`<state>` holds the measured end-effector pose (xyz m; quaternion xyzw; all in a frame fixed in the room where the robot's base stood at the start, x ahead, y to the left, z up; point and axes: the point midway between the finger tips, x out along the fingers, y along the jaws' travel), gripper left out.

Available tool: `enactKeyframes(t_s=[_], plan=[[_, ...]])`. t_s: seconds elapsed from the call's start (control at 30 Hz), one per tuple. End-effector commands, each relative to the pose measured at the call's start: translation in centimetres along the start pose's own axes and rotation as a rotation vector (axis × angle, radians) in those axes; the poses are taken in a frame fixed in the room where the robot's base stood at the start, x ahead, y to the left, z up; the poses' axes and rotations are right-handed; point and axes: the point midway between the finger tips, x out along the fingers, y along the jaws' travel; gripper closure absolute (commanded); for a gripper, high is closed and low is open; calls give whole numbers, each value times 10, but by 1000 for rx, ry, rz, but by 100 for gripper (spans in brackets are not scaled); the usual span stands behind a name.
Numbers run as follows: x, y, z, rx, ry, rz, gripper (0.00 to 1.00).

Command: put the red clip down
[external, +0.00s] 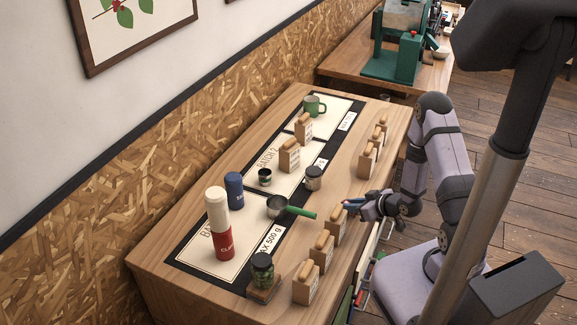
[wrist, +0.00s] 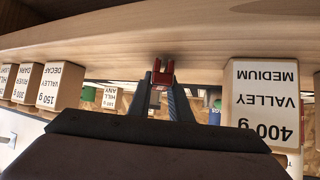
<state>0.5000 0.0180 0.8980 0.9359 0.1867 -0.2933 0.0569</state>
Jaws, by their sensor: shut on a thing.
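The red clip (wrist: 162,75) shows in the wrist view, between the tips of my gripper (wrist: 162,88). My gripper is shut on it. In the external view my gripper (external: 352,204) reaches over the right edge of the wooden table (external: 345,160), low and close to the tabletop, among the small bags. I cannot make out the clip in the external view; it is too small or hidden by the fingers. I cannot tell whether the clip touches the table.
A labelled bag (external: 335,226) stands close below my gripper, with several others along that edge. A green-handled scoop (external: 290,208) and a jar (external: 313,177) lie to the left.

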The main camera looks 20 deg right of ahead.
Motion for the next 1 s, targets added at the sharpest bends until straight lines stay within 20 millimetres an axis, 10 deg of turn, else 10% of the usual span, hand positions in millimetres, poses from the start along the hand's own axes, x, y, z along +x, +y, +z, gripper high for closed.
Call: enactKeyframes(t_s=[0.53,0.6,1.0], plan=[[6,0,8,0,0,1,100],[5,0,7,0,0,1,65],[3,0,5,0,0,1,63]])
